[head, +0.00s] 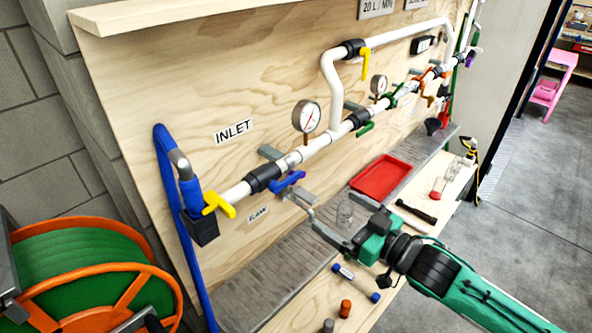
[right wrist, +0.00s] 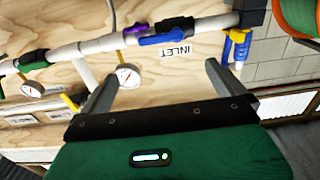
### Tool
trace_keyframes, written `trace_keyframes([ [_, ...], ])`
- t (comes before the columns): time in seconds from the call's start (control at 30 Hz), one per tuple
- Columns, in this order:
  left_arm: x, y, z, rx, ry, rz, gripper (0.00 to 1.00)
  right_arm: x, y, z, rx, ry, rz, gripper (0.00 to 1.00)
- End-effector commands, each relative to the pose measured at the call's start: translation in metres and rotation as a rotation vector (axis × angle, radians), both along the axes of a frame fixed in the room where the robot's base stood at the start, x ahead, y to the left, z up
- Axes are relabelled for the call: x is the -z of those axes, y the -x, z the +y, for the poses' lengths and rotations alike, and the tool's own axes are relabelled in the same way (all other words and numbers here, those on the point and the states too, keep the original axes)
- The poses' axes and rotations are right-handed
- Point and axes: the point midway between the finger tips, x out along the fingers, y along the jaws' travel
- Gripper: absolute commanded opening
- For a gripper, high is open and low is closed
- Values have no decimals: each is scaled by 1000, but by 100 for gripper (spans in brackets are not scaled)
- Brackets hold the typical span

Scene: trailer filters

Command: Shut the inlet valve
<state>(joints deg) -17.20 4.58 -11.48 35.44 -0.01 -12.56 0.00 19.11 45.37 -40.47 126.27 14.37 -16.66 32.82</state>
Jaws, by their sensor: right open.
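The INLET label (head: 233,131) is on the plywood board above the left end of the white pipe. A yellow handle (head: 217,204) sits at that end beside the blue hose. A blue lever handle (head: 288,182) sits on the pipe right of a black fitting and lies roughly along the pipe; it also shows in the right wrist view (right wrist: 168,38), near the upside-down INLET label (right wrist: 177,51). I cannot tell for sure which handle is the inlet valve's. My right gripper (head: 305,210) is open and empty, just below and in front of the blue lever, apparently apart from it. My left gripper is out of view.
A pressure gauge (head: 307,116) and more coloured valves line the pipe to the right. Small tools lie on the bench. A green hose reel (head: 85,265) stands at lower left.

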Motion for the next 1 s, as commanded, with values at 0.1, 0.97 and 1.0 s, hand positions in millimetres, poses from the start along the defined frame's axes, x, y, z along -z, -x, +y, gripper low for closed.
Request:
trace_keyframes([
  [0.1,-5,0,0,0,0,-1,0,-2,-10,10,1,-3,-1,100],
  [0.97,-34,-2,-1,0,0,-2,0,1,-96,94,3,1,-1,100],
  [1.0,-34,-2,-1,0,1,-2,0,1,-96,94,3,1,-1,100],
])
